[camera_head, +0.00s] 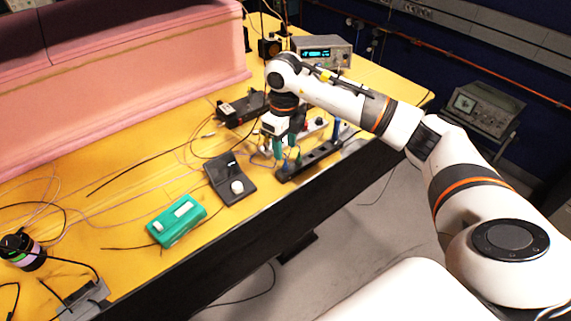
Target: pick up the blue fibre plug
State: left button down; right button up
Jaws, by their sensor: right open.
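My right gripper (284,151) reaches in from the right and points down, its teal fingers open over a black rack (318,157) near the table's front edge. Small blue pieces show at the rack. One upright blue piece (336,129) stands at its right end, clear of the fingers. Another small blue piece (285,166) is just below the fingertips. I cannot tell which is the blue fibre plug, or whether the fingers touch it. My left gripper is out of view.
A green device (176,221) and a black box with a white knob (231,181) lie left of the rack. Loose thin cables cross the yellow table (125,205). A pink foam block (120,80) and a display instrument (322,51) stand behind.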

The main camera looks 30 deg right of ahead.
aim_at(285, 165)
jog(key=shift+f, duration=0.75)
jog(key=shift+s+f+p, duration=0.1)
jog(key=shift+f+p, duration=0.2)
jog(key=shift+p, duration=0.1)
notch_tip(285, 165, down, 4)
jog(key=shift+r+p, duration=0.2)
jog(key=shift+p, duration=0.65)
jog(key=shift+f, duration=0.55)
grip_shut()
jog(key=shift+r, duration=0.15)
